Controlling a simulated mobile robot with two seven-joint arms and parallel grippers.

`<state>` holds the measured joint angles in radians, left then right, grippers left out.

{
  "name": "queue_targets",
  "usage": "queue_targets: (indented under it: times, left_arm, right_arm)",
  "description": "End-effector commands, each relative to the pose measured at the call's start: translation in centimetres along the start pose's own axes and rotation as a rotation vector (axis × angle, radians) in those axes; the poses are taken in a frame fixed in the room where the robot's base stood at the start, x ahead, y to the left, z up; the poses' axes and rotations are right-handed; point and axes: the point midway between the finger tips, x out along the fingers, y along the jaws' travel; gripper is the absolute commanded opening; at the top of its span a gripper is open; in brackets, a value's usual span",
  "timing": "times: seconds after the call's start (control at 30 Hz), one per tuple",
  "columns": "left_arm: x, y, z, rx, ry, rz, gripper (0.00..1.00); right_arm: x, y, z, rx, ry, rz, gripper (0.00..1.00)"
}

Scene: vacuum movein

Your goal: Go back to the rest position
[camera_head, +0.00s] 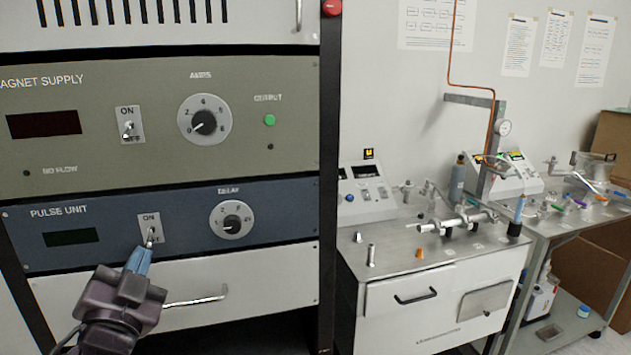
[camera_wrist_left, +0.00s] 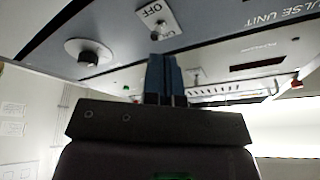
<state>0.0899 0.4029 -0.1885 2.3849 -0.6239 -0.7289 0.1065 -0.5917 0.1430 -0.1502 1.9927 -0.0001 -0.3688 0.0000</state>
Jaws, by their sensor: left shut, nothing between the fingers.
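My left gripper (camera_head: 139,260) is in front of the blue PULSE UNIT panel (camera_head: 270,251), its blue fingers together and empty. The fingertips are just below the panel's ON/OFF toggle switch (camera_head: 150,233) and overlap the lower edge of its plate; I cannot tell whether they touch. In the left wrist view the closed blue fingers (camera_wrist_left: 164,72) point up toward the panel, near the switch plate marked OFF (camera_wrist_left: 152,13). My right gripper is not in view.
Above is the grey MAGNET SUPPLY panel (camera_head: 70,165) with its own switch (camera_head: 129,125) and knob (camera_head: 204,121). A drawer handle (camera_head: 198,300) sticks out below, right of my gripper. A steel workbench (camera_head: 390,262) with instruments stands at right.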

Motion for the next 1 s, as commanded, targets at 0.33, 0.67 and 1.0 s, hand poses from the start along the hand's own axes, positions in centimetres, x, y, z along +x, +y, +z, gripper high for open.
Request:
queue_targets:
  times: [0.33,0.67,1.0]
  left_arm:
    - [-13.7,6.6,15.1,-0.226,-0.750,0.272,0.00]
    - [-25.4,9.7,19.3,-0.341,-1.179,0.466,0.00]
    - [-33.0,10.9,19.7,-0.412,-1.428,0.597,0.00]
  right_arm:
    - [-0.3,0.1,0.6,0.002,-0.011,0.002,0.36]
    - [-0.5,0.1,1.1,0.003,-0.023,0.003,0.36]
    - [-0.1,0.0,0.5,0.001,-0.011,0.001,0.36]
